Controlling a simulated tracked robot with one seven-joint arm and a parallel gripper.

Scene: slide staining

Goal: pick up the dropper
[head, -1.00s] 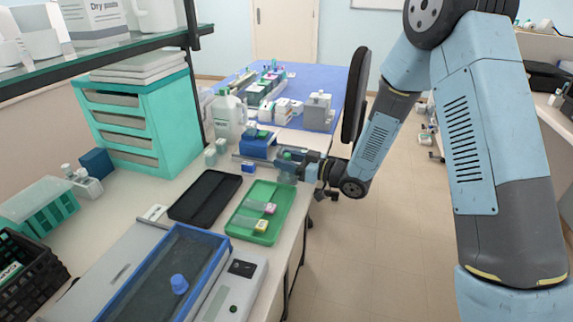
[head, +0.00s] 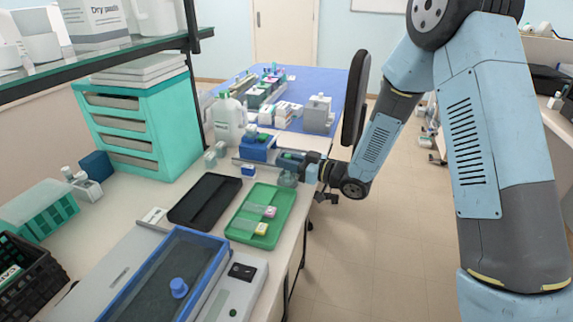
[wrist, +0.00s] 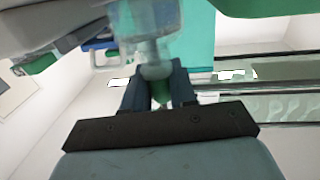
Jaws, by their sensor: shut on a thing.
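The dropper's green bulb (wrist: 160,92) shows in the wrist view between the two dark fingers of my gripper (wrist: 159,84), with a pale collar (wrist: 155,70) beside it. My gripper is shut on the dropper. In the head view my gripper (head: 289,157) is level at the bench's right edge, with a bit of green between its fingers. A small clear bottle (head: 287,180) stands just below it. A blurred translucent body (wrist: 150,22) fills the top of the wrist view. I cannot tell whether the dropper's tip is still inside the bottle.
A green tray (head: 244,232) with slides and a black tray (head: 192,216) lie in front. A blue rack (head: 257,148) and a white jug (head: 229,120) stand behind my gripper. A teal drawer unit (head: 150,125) is at left.

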